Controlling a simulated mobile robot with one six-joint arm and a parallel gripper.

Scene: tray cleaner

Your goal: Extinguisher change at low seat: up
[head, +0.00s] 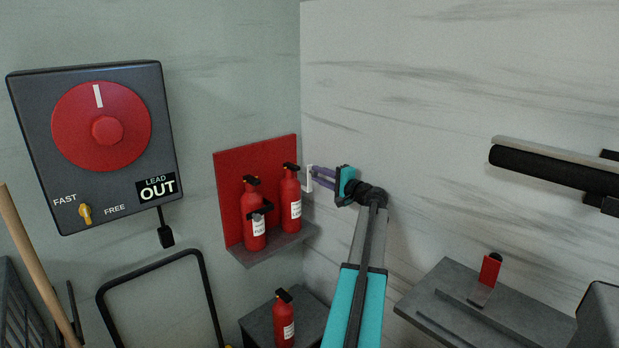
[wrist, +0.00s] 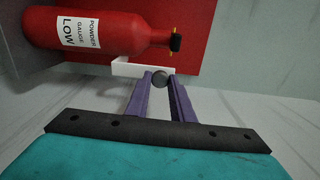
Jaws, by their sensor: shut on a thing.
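My gripper (head: 315,176) is at the right end of the red-backed wall shelf. Its purple fingers are shut on a white piece with a grey round knob (wrist: 160,77); the white piece (head: 309,179) also shows in the head view. A red extinguisher (head: 290,203) stands on the shelf just left of the fingers. In the wrist view the nearby extinguisher (wrist: 100,35) reads "POWDER GAUGE LOW". A second red extinguisher (head: 253,222), with a black band around it, stands to its left. A third red extinguisher (head: 284,325) stands below on a dark low box (head: 257,325).
A red backboard (head: 229,190) rises behind the shelf (head: 262,251). A dark box with a red dial (head: 125,95), marked "LEAD OUT", hangs at left. A black frame (head: 150,265) and wooden pole (head: 28,255) stand below. A grey ledge with a red tab (head: 489,270) is at right.

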